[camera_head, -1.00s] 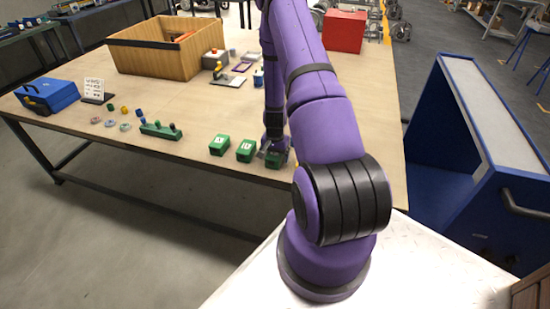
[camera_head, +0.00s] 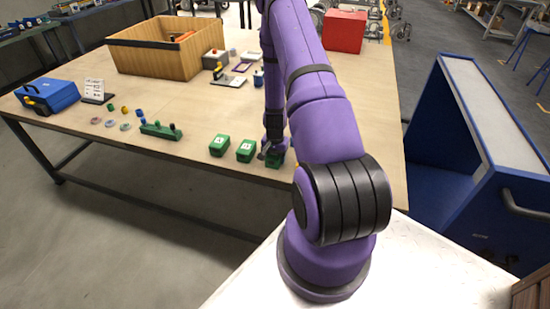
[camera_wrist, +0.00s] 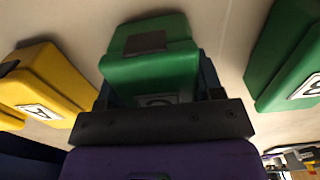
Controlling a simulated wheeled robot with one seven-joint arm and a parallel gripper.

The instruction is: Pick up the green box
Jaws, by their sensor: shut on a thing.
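The green box (camera_head: 276,161) is at the table's near edge, the rightmost of a row of green boxes. My gripper (camera_head: 270,151) is down over it and hides much of its top. In the wrist view, the green box (camera_wrist: 150,65) lies between the dark fingers of my gripper (camera_wrist: 157,85), which are shut on its sides. The box appears to rest on the table.
Another green box (camera_wrist: 290,60) with a white label stands close on the right in the wrist view, and a yellow box (camera_wrist: 45,85) on the left. Two labelled green boxes (camera_head: 232,148) stand left of my gripper on the table (camera_head: 200,105). A wooden crate (camera_head: 160,60) stands farther back.

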